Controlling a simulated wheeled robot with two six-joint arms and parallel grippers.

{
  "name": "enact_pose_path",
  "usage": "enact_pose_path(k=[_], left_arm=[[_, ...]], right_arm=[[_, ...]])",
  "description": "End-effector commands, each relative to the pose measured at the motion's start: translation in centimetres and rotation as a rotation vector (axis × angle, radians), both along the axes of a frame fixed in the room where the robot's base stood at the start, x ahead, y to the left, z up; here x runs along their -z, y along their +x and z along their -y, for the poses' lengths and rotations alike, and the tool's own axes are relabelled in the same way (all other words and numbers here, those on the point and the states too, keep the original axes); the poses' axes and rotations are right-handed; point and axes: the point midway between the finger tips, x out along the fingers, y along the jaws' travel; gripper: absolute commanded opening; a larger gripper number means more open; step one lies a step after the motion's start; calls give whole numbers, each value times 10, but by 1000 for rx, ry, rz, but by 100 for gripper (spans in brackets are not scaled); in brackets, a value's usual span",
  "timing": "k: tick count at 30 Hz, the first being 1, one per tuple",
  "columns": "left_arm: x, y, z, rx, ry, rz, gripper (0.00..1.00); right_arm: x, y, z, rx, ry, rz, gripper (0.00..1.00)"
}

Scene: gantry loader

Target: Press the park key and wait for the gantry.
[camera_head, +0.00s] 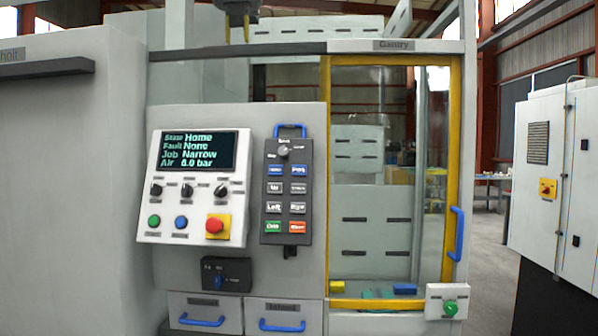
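A dark hand pendant (288,190) with a blue top handle hangs on the grey machine front. It carries a selector knob (283,151) and two columns of keys. The right blue key in the top row (299,170) has a small label that looks like "Park", but it is hard to read. The display (198,151) reads State Home, Fault None, Job Narrow, Air 6.0 bar. A dark gantry part (237,12) with yellow pieces hangs at the top edge, mostly cut off. The door (454,150) under the "Gantry" sign looks closed. Neither of my grippers is in view.
The control panel has a red stop button (214,225), a green button (154,221) and a blue button (181,222). A box with a green knob (449,307) sits at the door's lower right. A white cabinet (554,180) stands at right. Nothing blocks the pendant.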

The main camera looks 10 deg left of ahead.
Motion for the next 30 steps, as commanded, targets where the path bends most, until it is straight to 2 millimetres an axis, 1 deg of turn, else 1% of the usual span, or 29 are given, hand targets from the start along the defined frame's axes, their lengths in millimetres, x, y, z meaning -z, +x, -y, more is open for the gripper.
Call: enact_pose_path(k=[1, 4, 5, 30], left_arm=[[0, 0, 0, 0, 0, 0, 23], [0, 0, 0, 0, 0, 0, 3], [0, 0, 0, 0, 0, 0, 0], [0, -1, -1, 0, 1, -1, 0]], right_arm=[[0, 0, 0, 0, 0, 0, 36], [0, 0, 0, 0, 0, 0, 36], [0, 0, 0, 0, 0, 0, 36], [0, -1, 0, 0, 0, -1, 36]])
